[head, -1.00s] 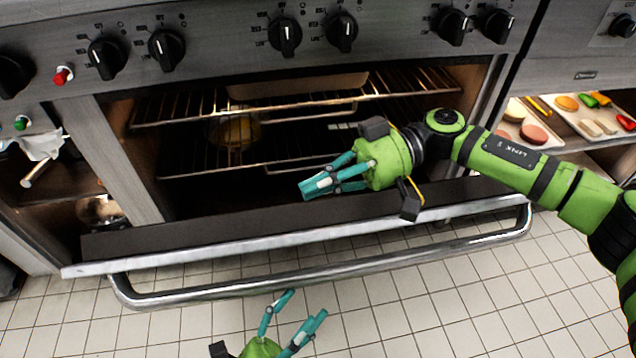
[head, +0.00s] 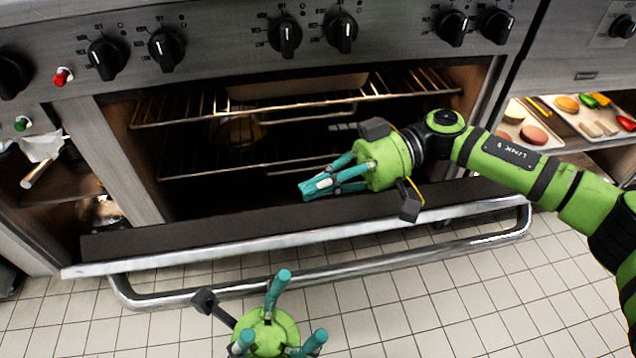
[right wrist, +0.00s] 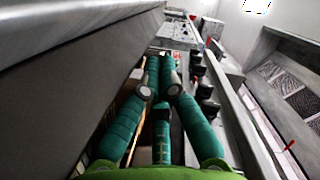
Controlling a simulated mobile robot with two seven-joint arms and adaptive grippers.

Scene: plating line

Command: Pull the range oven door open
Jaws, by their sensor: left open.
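The range oven door (head: 260,232) is part-way open, tilted out from the range, with its dark inner side and bright top edge showing. Its long metal handle (head: 390,265) runs along the front, above the floor. My right gripper (head: 312,188) is over the gap between door and oven, above the door's inner side. Its teal fingers are drawn together with nothing seen between them; they also meet in the right wrist view (right wrist: 160,68). My left gripper (head: 277,318) is open and empty in front of the door, just below the handle in the picture, its fingers spread toward the camera.
Wire racks (head: 410,88) and a tray (head: 290,85) are inside the oven. Black knobs (head: 285,38) line the panel above. A tray of food pieces (head: 590,115) stands on a shelf at right. The tiled floor (head: 440,315) before the door looks clear.

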